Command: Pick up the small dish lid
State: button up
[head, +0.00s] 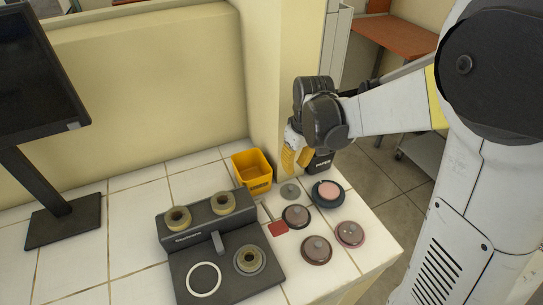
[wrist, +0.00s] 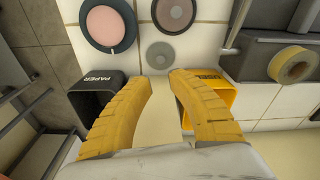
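Several round pieces lie on the white tiled counter. A small grey disc (head: 290,193) with a central knob is nearest my gripper (head: 297,159); it also shows in the wrist view (wrist: 160,55), just beyond the fingertips. Knobbed lids lie nearer the front: a dark-rimmed one (head: 295,217), a brown one (head: 316,250) and a pinkish one (head: 350,234). I cannot tell for certain which is the small dish lid. My gripper, seen in the wrist view (wrist: 159,78), is open and empty, its yellow fingers apart above the counter's back edge.
A dark dish with a pink disc (head: 328,194) lies right of the grey disc. A yellow bin (head: 252,171) and a black bin marked PAPER (head: 319,163) flank my gripper. A dark device (head: 218,247) with rings stands left. A red square (head: 278,229) lies beside it.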

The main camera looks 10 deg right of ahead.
aim_at(291, 188)
jog(key=f, duration=0.2)
jog(key=f+b, duration=0.1)
jog(key=f, duration=0.1)
jog(key=w+f+b, duration=0.1)
jog(key=f, duration=0.1)
jog(key=shift+a+f, duration=0.15)
jog(key=shift+a, duration=0.05)
notch_tip(291, 188, down, 5)
jog(key=b, duration=0.3)
jog(key=shift+a, duration=0.1)
grip_shut()
